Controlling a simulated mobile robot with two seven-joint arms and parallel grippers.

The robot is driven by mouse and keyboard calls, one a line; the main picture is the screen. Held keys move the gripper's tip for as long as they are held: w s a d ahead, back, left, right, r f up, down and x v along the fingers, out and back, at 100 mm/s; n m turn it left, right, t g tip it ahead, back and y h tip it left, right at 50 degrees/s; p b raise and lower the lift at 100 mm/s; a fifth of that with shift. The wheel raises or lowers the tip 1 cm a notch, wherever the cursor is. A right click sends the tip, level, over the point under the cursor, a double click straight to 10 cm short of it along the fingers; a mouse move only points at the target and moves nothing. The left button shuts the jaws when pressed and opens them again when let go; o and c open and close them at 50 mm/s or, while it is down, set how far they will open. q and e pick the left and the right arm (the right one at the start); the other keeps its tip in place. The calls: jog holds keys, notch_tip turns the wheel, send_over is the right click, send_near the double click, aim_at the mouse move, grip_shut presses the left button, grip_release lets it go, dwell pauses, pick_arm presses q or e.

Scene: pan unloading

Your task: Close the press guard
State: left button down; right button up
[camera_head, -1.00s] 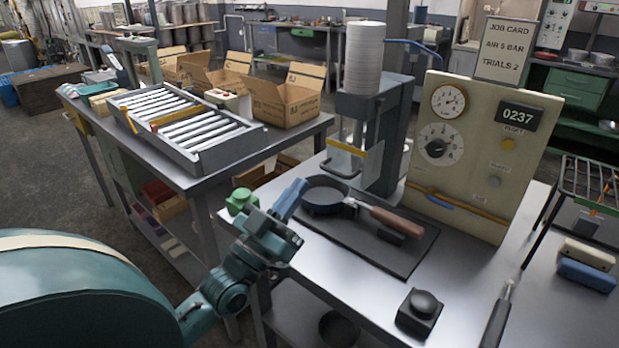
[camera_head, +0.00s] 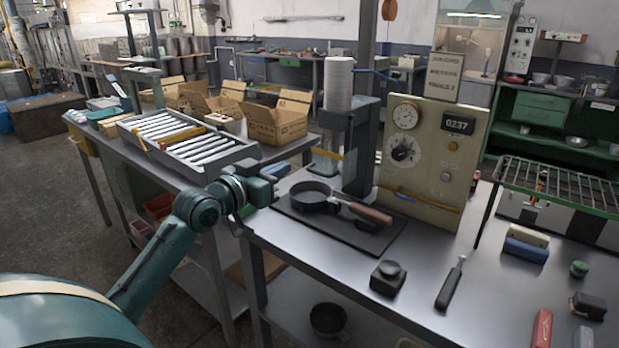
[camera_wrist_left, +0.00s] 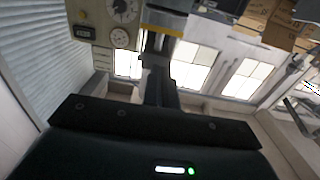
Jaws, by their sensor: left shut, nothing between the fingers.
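The press (camera_head: 359,150) is a dark grey column behind the pan, with a stack of white discs above it. Its guard (camera_head: 328,162) is a clear panel with a yellow strip at the press's left side; whether it is open or shut is hard to tell. My left gripper (camera_head: 276,172) is shut and empty at the front left of the press, apart from the guard. In the left wrist view its fingers (camera_wrist_left: 158,85) are dark, and a yellow strip (camera_wrist_left: 165,20) shows beyond them. My right gripper is not in view.
A dark pan (camera_head: 311,195) with a brown handle lies on a black mat (camera_head: 336,231) before the press. A gauge panel (camera_head: 422,180) stands right of it. A black knob block (camera_head: 388,277) and a dark-handled tool (camera_head: 450,284) lie in front. A roller tray (camera_head: 190,140) is left.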

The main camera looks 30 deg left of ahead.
pick_arm(q)
jog(key=w+f+p, duration=0.2)
jog(key=w+f, duration=0.2)
jog(key=w, duration=0.6)
jog(key=shift+w+d, duration=0.25)
jog(key=shift+w, duration=0.05)
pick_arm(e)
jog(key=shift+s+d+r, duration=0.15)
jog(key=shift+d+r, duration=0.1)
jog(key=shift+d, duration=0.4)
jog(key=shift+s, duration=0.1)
